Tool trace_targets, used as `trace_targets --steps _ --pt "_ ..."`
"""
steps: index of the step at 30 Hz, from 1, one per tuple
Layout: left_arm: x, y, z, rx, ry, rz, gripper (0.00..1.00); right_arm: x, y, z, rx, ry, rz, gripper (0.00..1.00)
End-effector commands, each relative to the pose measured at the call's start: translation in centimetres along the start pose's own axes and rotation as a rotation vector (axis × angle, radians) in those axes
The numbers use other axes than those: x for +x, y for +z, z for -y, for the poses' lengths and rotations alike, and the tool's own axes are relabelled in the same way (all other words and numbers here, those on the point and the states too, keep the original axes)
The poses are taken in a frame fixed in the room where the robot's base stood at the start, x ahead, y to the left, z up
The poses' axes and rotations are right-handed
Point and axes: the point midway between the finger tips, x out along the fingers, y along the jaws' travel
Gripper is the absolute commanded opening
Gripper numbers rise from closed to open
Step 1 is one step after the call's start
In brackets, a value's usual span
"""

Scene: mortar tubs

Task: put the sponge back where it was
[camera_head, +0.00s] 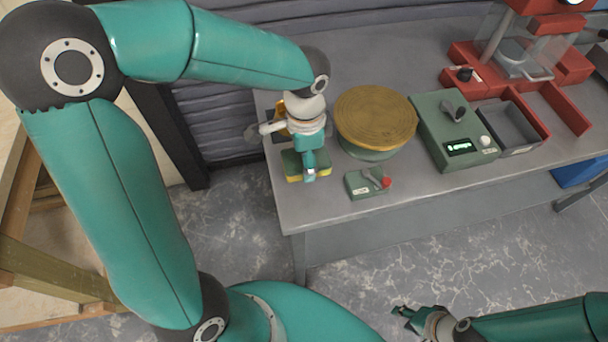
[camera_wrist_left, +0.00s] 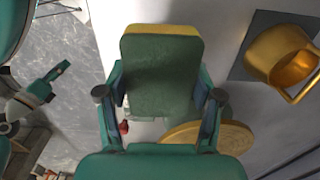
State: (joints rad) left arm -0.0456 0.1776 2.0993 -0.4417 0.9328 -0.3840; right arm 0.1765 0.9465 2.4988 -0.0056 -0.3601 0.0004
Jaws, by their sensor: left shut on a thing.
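The sponge (camera_head: 293,163) is a block with a green face and a yellow layer. It is near the left edge of the grey table (camera_head: 330,205). My left gripper (camera_head: 309,172) is shut on it, with a finger on each side. In the left wrist view the sponge (camera_wrist_left: 160,75) sits between the fingers, its green face to the camera and its yellow edge at the far end. I cannot tell whether it touches the table. My right gripper (camera_head: 404,317) is low in the head view, away from the table, and I see nothing in it; its opening is unclear.
A round turntable with a golden top (camera_head: 375,115) stands right of the sponge. A small green box with a red knob (camera_head: 368,183) is in front of it. A yellow mug (camera_wrist_left: 280,55) is on a dark square mat (camera_wrist_left: 245,68). A green display box (camera_head: 455,130) stands farther right.

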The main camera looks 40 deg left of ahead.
Motion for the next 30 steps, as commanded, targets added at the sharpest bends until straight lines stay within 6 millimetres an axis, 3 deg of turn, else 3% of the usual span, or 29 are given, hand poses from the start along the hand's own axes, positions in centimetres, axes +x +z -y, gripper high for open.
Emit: trace_targets --steps 3,10,18,29,30 --pt "2.1 0.1 -0.1 -0.001 0.003 0.002 0.28 0.1 0.0 0.0 0.0 0.0 0.0 0.4" --pt "3.8 0.0 0.0 -0.001 0.001 0.001 0.28 0.1 0.0 -0.1 0.0 0.0 0.0 0.4" --pt "7.2 -0.1 0.0 0.0 0.002 0.001 0.28 0.3 0.0 -0.1 0.0 0.0 0.0 0.4" --pt "7.6 -0.1 0.0 0.001 0.0 -0.001 0.28 0.6 0.0 -0.2 0.0 0.0 0.0 0.4" --pt "7.7 -0.1 0.0 0.001 0.0 -0.001 0.67 0.6 0.0 -0.2 0.0 0.0 0.0 0.4"
